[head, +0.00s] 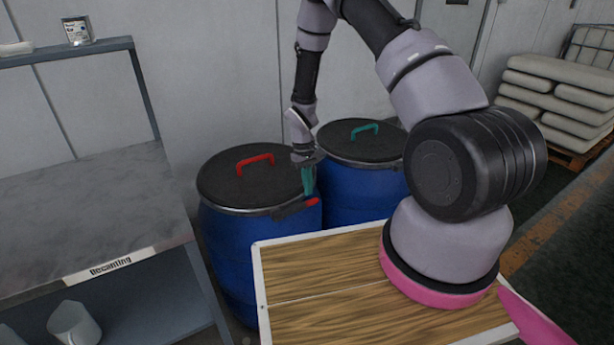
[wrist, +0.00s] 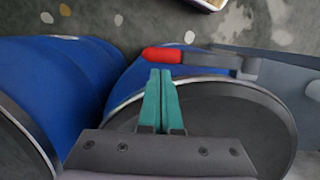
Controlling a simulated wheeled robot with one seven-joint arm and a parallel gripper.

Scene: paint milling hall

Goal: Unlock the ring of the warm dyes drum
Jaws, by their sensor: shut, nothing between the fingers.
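A blue drum (head: 240,250) with a black lid (head: 225,185) and red lid handle (head: 255,160) stands at centre left. I take it as the warm dyes drum by its red parts; no label shows. A metal ring runs round its lid. The ring's lever (wrist: 208,60) has a red grip (wrist: 163,55) and lies along the rim, at the drum's right front in the head view. My gripper (head: 308,193) is shut and empty, its teal fingers close by the red grip (head: 312,202). In the wrist view the fingertips (wrist: 162,72) are just short of the grip; contact is unclear.
A second blue drum (head: 350,195) with a teal handle (head: 364,128) stands close behind right. A grey bench (head: 90,220) marked "Decanting" is at left. A wooden-topped surface (head: 330,300) lies in front. Stacked sacks (head: 560,95) are at far right.

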